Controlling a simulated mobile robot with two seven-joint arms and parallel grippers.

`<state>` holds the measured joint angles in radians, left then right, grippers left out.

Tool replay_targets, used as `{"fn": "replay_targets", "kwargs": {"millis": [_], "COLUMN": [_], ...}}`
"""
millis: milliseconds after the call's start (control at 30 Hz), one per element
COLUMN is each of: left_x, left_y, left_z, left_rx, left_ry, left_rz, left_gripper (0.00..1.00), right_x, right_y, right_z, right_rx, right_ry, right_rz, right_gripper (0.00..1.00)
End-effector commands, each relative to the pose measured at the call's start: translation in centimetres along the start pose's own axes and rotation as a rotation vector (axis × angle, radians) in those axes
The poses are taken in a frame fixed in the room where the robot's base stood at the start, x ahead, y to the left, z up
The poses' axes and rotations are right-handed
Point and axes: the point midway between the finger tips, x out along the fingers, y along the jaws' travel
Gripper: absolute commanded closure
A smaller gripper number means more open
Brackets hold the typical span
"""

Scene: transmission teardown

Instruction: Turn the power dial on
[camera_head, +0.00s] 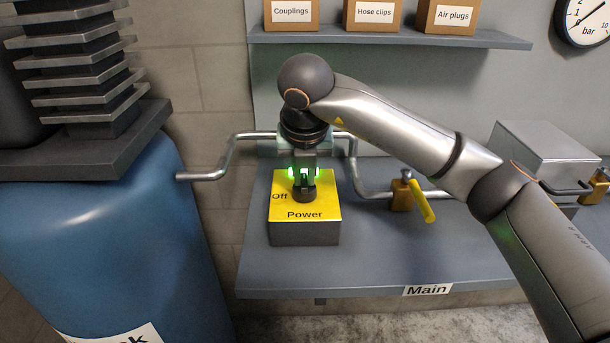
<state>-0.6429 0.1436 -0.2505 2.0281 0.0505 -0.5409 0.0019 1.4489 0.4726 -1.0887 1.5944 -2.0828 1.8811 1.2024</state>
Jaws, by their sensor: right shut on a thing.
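The power box (304,232) is a grey box with a yellow top marked "Off" and "Power", standing on the grey shelf. The dark power dial (304,195) sits on its yellow top. My right gripper (304,177) points down from above and is shut on the dial; green lights glow at its fingers. The gripper hides the back of the yellow top and part of the dial, so the dial's exact setting cannot be told. My left gripper is not in view.
A blue tank (100,245) with a finned dark block stands at the left. Pipes run behind the box to a yellow-handled valve (424,205). A metal box (545,150) sits at the right. Labelled cardboard boxes (373,14) stand on an upper shelf (400,38). The front right of the lower shelf (370,265) is clear.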

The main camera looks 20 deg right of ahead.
Motion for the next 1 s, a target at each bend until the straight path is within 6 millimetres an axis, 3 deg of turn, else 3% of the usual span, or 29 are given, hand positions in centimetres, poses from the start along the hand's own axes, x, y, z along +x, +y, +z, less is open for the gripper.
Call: {"fn": "replay_targets", "kwargs": {"millis": [500,533,767,1000], "left_x": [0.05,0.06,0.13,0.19], "left_y": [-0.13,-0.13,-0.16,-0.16], "left_z": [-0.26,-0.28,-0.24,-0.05], "left_rx": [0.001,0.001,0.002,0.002], "left_ry": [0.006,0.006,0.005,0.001], "left_rz": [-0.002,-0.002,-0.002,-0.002], "left_gripper": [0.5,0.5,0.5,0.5], "right_x": [-0.04,-0.04,-0.02,-0.01], "right_y": [0.0,0.0,0.01,0.01], "right_z": [0.02,0.02,0.01,0.0], "right_rx": [0.019,0.019,0.017,0.016], "right_ry": [0.001,0.001,0.001,0.001], "right_rz": [-0.007,-0.007,-0.007,-0.007], "right_gripper": [1.0,0.83,0.57,0.55]}}
